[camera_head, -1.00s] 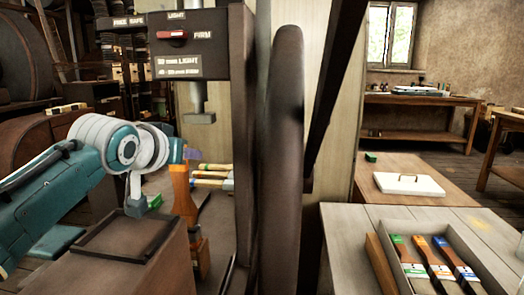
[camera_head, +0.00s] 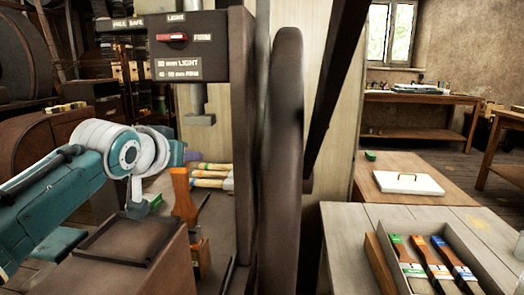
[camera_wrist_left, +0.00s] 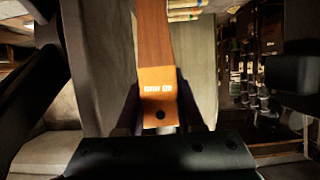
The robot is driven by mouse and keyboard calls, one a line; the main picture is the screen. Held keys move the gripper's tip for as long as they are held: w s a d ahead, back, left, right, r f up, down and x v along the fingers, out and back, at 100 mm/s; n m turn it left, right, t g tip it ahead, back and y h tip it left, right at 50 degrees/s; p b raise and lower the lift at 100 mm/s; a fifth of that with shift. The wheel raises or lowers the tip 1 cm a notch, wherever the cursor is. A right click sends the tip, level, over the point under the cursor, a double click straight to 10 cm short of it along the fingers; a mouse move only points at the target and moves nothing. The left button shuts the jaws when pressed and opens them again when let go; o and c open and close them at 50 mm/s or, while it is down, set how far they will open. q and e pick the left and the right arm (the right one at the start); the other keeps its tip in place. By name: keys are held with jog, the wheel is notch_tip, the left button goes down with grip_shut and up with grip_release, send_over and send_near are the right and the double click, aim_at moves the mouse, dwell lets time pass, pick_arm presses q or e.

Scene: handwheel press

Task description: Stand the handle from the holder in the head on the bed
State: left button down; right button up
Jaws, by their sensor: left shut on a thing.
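My left gripper (camera_wrist_left: 158,108) is shut on an orange-brown wooden handle (camera_wrist_left: 156,45), whose lower end with pale lettering and a dark hole lies between the fingers. In the head view the handle (camera_head: 182,195) stands nearly upright beside my left wrist; the fingers are mostly hidden there. A brown wooden piece (camera_head: 201,258) is below it, and I cannot tell whether they touch. The press's grey ram (camera_head: 199,105) hangs above and behind. The bed is mostly hidden by the press frame, and I cannot make out the head on it. My right gripper is not in view.
The press box with a red lever (camera_head: 172,38) and the large handwheel (camera_head: 284,150) fill the middle. Several pale handles (camera_head: 212,176) lie behind the held one. A rimmed brown box (camera_head: 140,262) stands in front. A tray of brushes (camera_head: 466,262) is at right.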

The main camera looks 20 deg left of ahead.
pick_arm(q)
jog(key=shift+f, duration=0.1)
dwell(0.3)
jog(key=shift+c, duration=2.3)
grip_release()
jog(key=shift+s, duration=0.1)
jog(key=p+v, duration=0.2)
jog(key=v, duration=0.7)
jog(key=shift+s+d, duration=0.15)
jog(key=shift+s, duration=0.2)
